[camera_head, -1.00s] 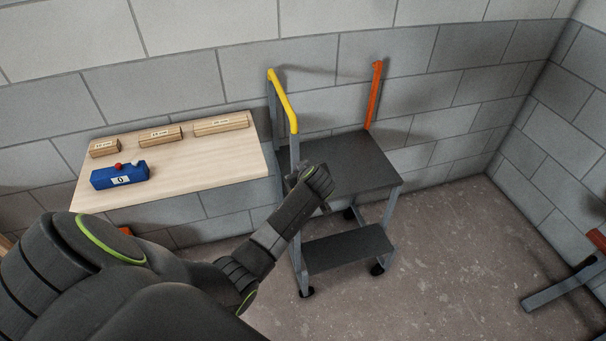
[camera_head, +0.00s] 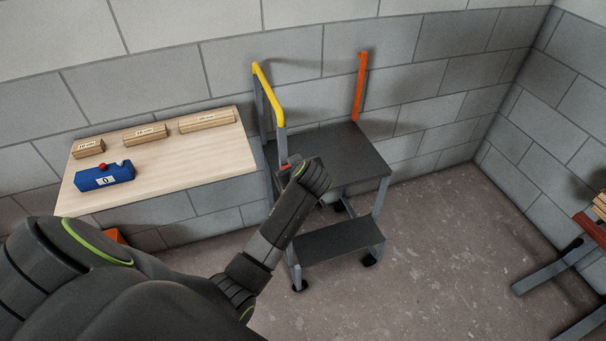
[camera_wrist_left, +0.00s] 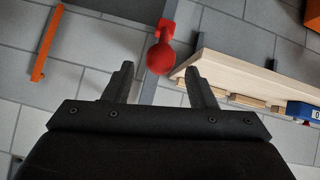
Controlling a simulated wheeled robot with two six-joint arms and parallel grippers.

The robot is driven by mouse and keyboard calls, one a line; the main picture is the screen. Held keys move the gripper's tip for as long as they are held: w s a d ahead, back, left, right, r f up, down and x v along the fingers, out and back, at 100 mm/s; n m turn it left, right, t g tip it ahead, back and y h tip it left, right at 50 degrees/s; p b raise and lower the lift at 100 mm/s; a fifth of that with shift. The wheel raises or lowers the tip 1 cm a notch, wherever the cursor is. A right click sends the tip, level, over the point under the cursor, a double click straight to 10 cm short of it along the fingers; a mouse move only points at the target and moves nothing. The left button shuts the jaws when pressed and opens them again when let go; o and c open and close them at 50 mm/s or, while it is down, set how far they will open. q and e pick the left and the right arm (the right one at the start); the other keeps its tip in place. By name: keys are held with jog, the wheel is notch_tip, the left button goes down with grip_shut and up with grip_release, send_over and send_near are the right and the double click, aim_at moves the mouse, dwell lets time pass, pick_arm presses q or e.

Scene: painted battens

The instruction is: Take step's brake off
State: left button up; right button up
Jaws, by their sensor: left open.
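The step (camera_head: 340,150) is a grey two-tread unit on black castors, with a yellow handrail (camera_head: 268,92) on its left and an orange post (camera_head: 360,88) at the back right. A red ball-ended lever (camera_wrist_left: 160,58), which looks like its brake, is on a grey post in the left wrist view. A bit of red (camera_head: 285,168) shows beside my wrist in the head view. My left gripper (camera_wrist_left: 160,78) is open and empty, its fingertips on either side of the ball's line, with the ball just ahead. I cannot tell if they touch it. My right gripper is out of view.
A pale wooden shelf (camera_head: 215,165) on the wall left of the step holds several labelled wooden blocks and a blue box (camera_head: 104,177). A grey-legged stand with a red-brown top (camera_head: 590,229) is at far right. The floor (camera_head: 440,240) between is clear.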

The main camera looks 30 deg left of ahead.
pick_arm(q)
jog(key=b+v, duration=0.1)
jog(key=v, duration=1)
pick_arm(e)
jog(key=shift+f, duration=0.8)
pick_arm(q)
jog(key=shift+d+r, duration=0.15)
